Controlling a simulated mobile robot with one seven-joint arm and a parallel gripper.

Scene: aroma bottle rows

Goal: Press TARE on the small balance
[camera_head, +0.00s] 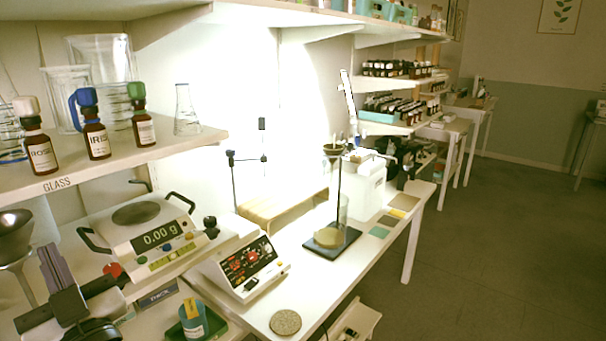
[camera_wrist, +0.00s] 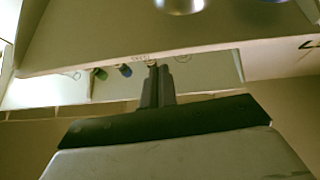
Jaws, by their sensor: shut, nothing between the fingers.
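A white balance (camera_head: 150,236) with a round grey pan (camera_head: 136,213), dark side handles and a dark display reading 0.00 g stands at the left, below the glass shelf. Small coloured buttons (camera_head: 158,262) line its front; their labels are too small to read. My gripper (camera_head: 48,252) is in front and left of the balance, apart from its buttons, with its dark fingers together and empty. In the wrist view my gripper (camera_wrist: 158,70) shows shut fingers pointing up the picture; the balance cannot be made out there.
A glass shelf (camera_head: 190,141) with bottles and beakers overhangs the balance. A metal funnel (camera_head: 14,226) is at the far left, close to my gripper. Floor at right is clear.

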